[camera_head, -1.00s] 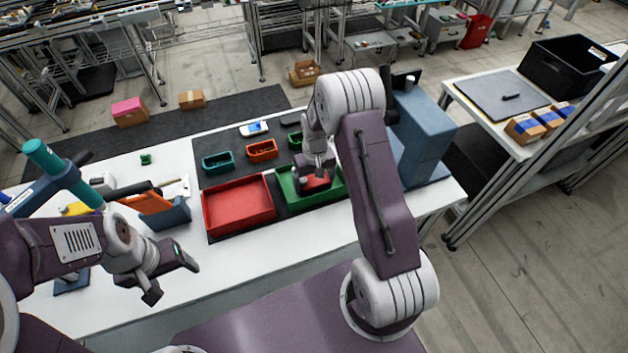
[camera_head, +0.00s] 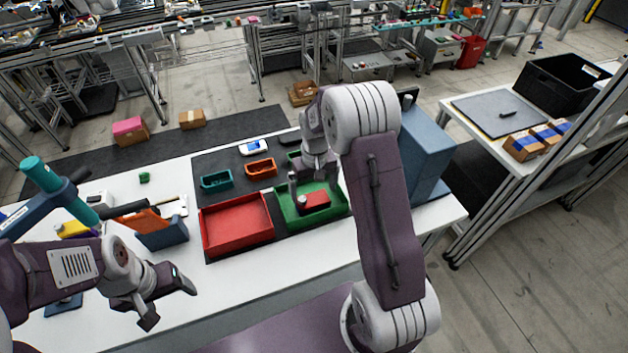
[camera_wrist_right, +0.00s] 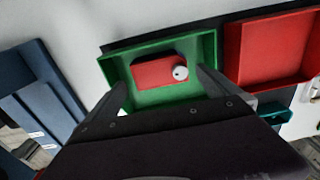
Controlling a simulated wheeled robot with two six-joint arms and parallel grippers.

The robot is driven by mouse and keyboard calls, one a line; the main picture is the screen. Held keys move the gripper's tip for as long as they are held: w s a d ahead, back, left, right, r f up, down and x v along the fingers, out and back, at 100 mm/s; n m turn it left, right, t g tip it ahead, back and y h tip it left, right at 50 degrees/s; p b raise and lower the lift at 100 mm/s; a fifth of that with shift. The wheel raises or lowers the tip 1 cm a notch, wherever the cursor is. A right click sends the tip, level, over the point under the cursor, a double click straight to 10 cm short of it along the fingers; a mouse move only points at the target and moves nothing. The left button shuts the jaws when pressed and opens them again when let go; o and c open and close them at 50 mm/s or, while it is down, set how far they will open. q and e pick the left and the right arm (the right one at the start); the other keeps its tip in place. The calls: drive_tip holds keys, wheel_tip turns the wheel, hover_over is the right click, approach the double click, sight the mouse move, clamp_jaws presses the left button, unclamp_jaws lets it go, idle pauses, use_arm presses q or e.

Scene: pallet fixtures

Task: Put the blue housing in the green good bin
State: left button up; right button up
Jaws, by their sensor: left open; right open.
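The green bin (camera_head: 336,210) stands on the dark mat at the front edge of the table. A red block-like part (camera_head: 316,200) lies inside it; in the right wrist view the red part (camera_wrist_right: 152,74) has a round pale knob at one end. My right gripper (camera_head: 313,180) is open and empty above the green bin, its fingers apart over the red part. My left gripper (camera_head: 170,300) is open and empty at the left front.
A red bin (camera_head: 238,228) stands left of the green bin and looks empty. Small teal (camera_head: 216,179) and orange (camera_head: 260,168) trays sit behind it. A blue box-shaped fixture (camera_head: 425,155) rises right of my right arm. An orange-and-blue holder (camera_head: 165,235) stands at left.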

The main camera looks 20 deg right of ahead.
wheel_tip(320, 180, up, 6)
drive_tip(key=f, duration=0.1)
drive_tip(key=s+a+f, duration=0.1)
drive_tip(key=s+a, duration=0.2)
drive_tip(key=s, duration=0.5)
drive_tip(key=s+a+t+b, duration=0.1)
drive_tip(key=s+a, duration=0.1)
drive_tip(key=s, duration=0.7)
drive_tip(key=shift+a+f, duration=0.4)
